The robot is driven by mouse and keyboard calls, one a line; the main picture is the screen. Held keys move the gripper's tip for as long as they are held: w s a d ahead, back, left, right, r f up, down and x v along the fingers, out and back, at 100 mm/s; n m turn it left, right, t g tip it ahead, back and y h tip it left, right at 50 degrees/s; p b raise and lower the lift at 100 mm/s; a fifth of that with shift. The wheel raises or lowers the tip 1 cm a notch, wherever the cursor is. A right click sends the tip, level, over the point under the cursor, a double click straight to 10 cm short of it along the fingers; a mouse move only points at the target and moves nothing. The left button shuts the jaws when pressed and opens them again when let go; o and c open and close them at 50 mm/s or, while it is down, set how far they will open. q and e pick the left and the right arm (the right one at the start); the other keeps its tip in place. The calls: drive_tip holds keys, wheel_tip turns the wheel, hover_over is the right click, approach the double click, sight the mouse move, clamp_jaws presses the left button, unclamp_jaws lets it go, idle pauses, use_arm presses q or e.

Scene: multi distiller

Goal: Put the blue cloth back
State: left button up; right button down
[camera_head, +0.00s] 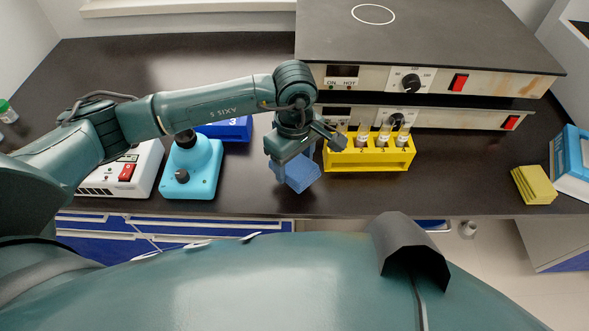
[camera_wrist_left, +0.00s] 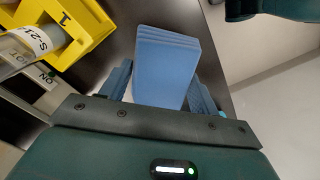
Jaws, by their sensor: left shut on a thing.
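The blue cloth (camera_head: 298,172) is a small folded stack with layered edges. In the head view it hangs under my left gripper (camera_head: 289,165), above the front part of the dark bench. In the left wrist view the cloth (camera_wrist_left: 166,65) sits between the two fingers of my left gripper (camera_wrist_left: 165,90), which is shut on it. Whether the cloth touches the bench is hard to tell. My right gripper does not show in the head view.
A yellow rack (camera_head: 370,158) with several vials stands just right of the cloth. Stacked hot plates (camera_head: 425,75) are behind it. A yellow cloth stack (camera_head: 534,184) lies at the right. A blue device (camera_head: 191,170) and white box (camera_head: 125,172) stand left. Bench between rack and yellow stack is clear.

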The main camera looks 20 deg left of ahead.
sight(294, 173)
use_arm(q)
wheel_tip(294, 173, down, 4)
drive_tip(key=shift+r, duration=0.1)
drive_tip(key=shift+f, duration=0.3)
drive_tip(key=o, duration=0.6)
drive_tip(key=shift+c, duration=0.2)
drive_tip(key=o, duration=0.4)
drive_tip(key=shift+r, duration=0.1)
drive_tip(key=shift+r, duration=0.1)
